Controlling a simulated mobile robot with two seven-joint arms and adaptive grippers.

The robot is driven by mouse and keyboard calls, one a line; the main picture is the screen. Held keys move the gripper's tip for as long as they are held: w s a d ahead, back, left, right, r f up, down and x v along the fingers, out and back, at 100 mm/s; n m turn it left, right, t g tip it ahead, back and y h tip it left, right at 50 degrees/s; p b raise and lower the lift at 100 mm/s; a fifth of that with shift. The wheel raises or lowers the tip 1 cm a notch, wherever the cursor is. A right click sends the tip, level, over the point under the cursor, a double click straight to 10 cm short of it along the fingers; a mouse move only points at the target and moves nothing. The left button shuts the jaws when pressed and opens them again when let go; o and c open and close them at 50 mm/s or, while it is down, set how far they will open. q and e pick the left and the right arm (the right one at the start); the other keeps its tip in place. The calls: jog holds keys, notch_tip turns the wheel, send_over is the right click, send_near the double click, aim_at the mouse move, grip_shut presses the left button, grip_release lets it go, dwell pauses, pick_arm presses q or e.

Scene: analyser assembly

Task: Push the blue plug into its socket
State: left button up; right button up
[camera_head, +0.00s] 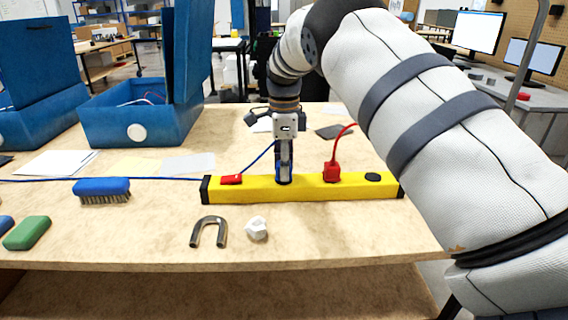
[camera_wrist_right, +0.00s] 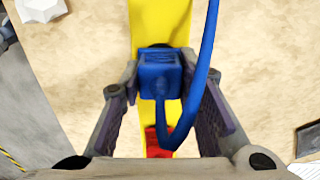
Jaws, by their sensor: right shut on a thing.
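The yellow power strip (camera_head: 305,189) lies across the table. My right gripper (camera_head: 284,178) points down over its middle, with its jaws closed around the blue plug (camera_wrist_right: 160,73). In the right wrist view the plug sits between both fingers of the gripper (camera_wrist_right: 160,70), above the yellow strip (camera_wrist_right: 160,18). A dark round edge, likely a socket, shows just beyond the plug. The fingers mostly hide the plug in the head view, and I cannot tell how deep it sits. Its blue cable (camera_wrist_right: 208,50) loops up beside it. My left gripper is not in view.
A red plug (camera_head: 332,173) with a red cable stands in the strip to the right, beside a black socket (camera_head: 372,177). A red switch (camera_head: 231,179) is at the left. A magnet (camera_head: 209,231), white block (camera_head: 257,228) and blue brush (camera_head: 102,188) lie nearby.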

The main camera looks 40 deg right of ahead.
jog(key=shift+f, duration=0.35)
jog(key=o, duration=1.2)
jog(key=shift+c, duration=0.2)
jog(key=shift+r, duration=0.1)
notch_tip(320, 180, up, 12)
